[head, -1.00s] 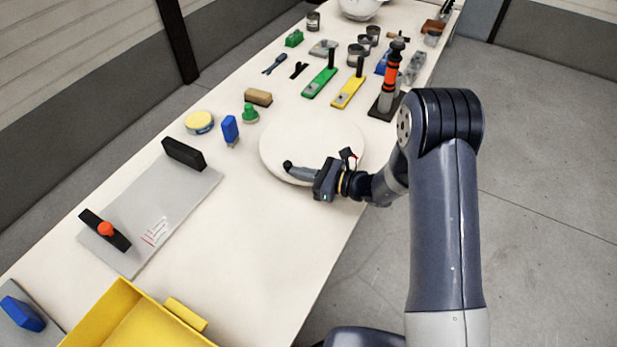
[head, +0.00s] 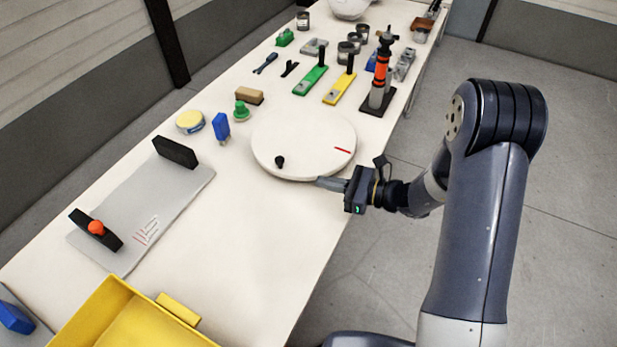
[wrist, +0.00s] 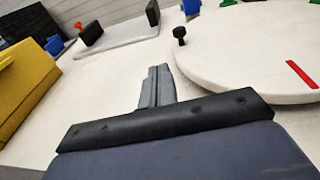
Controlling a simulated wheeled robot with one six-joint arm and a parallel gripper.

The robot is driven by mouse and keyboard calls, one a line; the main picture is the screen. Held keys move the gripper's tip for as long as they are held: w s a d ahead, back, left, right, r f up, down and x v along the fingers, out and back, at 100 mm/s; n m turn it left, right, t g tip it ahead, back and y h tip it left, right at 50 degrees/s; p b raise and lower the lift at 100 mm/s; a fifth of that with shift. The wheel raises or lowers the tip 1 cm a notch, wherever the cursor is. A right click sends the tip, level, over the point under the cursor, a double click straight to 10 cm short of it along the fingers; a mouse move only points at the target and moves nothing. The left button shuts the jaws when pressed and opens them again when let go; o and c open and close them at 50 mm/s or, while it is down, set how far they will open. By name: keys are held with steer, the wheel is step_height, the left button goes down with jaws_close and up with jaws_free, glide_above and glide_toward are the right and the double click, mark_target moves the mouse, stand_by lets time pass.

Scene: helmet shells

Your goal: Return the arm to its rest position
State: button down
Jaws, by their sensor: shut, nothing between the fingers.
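My gripper (head: 326,184) is shut and empty. In the head view its fingers point left, close to the near-right edge of the round white turntable (head: 290,168); I cannot tell whether they touch it. My arm reaches in from the right over the table's edge. In the wrist view the shut fingers of my gripper (wrist: 157,85) point away over the bare table, with the turntable (wrist: 240,75) to their right. The turntable carries a small black knob (head: 280,161) and a red mark (head: 342,150), and nothing stands on it.
The yellow bin (head: 112,300) and a grey plate (head: 100,250) with black end blocks lie to the left. A blue block (head: 221,127) and a green knob (head: 241,112) stand behind the turntable. The orange-and-black tool (head: 381,75) stands upright beyond. Floor right of the table is clear.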

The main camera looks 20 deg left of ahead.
steer(key=shift+s+d+r, duration=0.15)
steer(key=shift+s+d, duration=0.15)
steer(key=shift+d, duration=0.45)
steer(key=shift+s+d+r, duration=0.1)
steer(key=shift+s+d, duration=0.2)
steer(key=shift+d, duration=0.4)
